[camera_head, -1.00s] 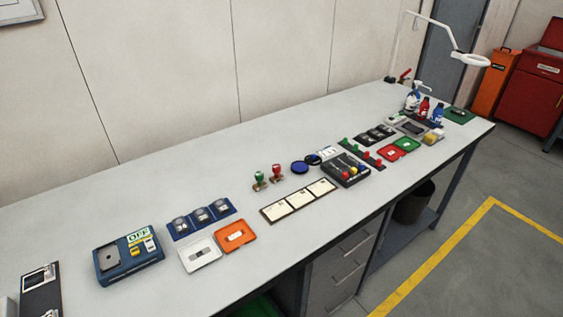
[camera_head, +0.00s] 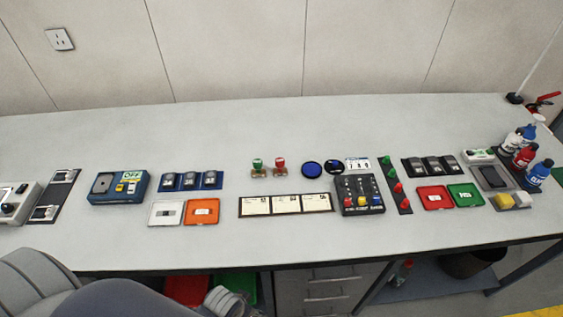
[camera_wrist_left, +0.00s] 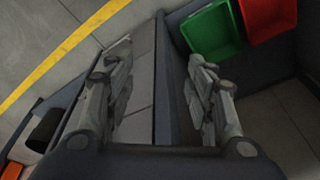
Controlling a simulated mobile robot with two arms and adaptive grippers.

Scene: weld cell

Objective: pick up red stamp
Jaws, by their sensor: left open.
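The red stamp (camera_head: 280,167) stands upright on the workbench, near the middle in the head view. A green stamp (camera_head: 257,167) stands close to its left. My left gripper (camera_wrist_left: 160,85) shows in the left wrist view with its two fingers apart and nothing between them. It is below the bench height, in front of the drawers, well away from the stamps. In the head view my left arm comes in at the lower left. My right gripper is in neither view.
Three white cards on a dark strip (camera_head: 286,204) lie in front of the stamps. A blue round pad (camera_head: 312,169) and a black button box (camera_head: 359,194) lie to the right. Orange and white trays (camera_head: 202,211) lie to the left. The bench behind the stamps is clear.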

